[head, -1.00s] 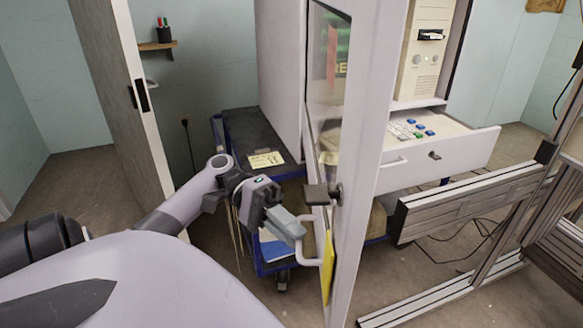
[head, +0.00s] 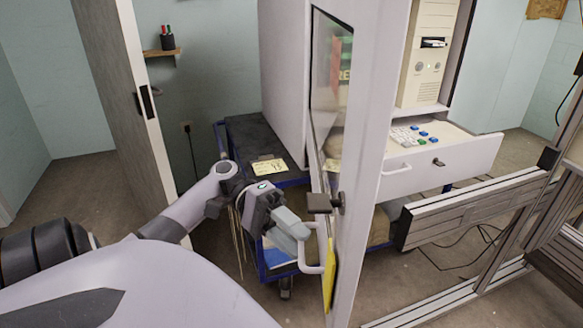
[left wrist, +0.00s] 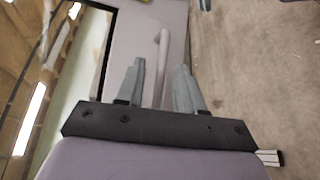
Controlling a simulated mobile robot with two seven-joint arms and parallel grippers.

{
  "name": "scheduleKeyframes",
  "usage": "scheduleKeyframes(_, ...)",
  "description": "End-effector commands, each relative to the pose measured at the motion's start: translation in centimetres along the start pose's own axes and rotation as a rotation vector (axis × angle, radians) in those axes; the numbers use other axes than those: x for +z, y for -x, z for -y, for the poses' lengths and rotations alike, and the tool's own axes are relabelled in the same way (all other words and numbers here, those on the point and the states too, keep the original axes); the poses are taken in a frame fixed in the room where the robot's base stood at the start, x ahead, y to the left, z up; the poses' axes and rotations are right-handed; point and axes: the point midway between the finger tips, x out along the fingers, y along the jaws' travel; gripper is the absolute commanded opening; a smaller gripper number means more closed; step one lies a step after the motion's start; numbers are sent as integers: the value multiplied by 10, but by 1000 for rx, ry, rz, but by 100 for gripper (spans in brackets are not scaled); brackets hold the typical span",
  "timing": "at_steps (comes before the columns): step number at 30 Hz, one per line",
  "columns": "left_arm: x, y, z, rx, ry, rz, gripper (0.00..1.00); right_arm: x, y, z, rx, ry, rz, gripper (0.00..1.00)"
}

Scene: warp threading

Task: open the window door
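The window door (head: 361,150) is a white panel with a tall glass pane, seen nearly edge-on in the middle of the head view. A white bar handle (head: 309,268) stands out from its left face, below a dark latch piece (head: 321,203). My left gripper (head: 302,231) is at the upper part of this handle. In the left wrist view, its two grey fingers (left wrist: 160,70) are apart, with the handle (left wrist: 163,42) between them; a gap shows on both sides. The right gripper is not in view.
A dark-topped blue cart (head: 245,135) stands behind the door, carrying a white cabinet (head: 282,70). An open drawer with a keyboard (head: 440,165) and a metal-profile frame (head: 470,208) are at the right. A grey door (head: 120,100) stands at the left. Floor shows between.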

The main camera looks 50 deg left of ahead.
Motion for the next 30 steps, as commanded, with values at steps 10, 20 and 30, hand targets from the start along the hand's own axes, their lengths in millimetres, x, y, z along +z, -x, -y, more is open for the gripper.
scheduleKeyframes(10,0,16,2,-2,2,0,37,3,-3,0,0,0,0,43)
scheduleKeyframes(20,0,64,1,-1,1,0,37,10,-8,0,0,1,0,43)
scheduleKeyframes(30,0,72,0,0,0,1,37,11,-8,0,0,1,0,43)
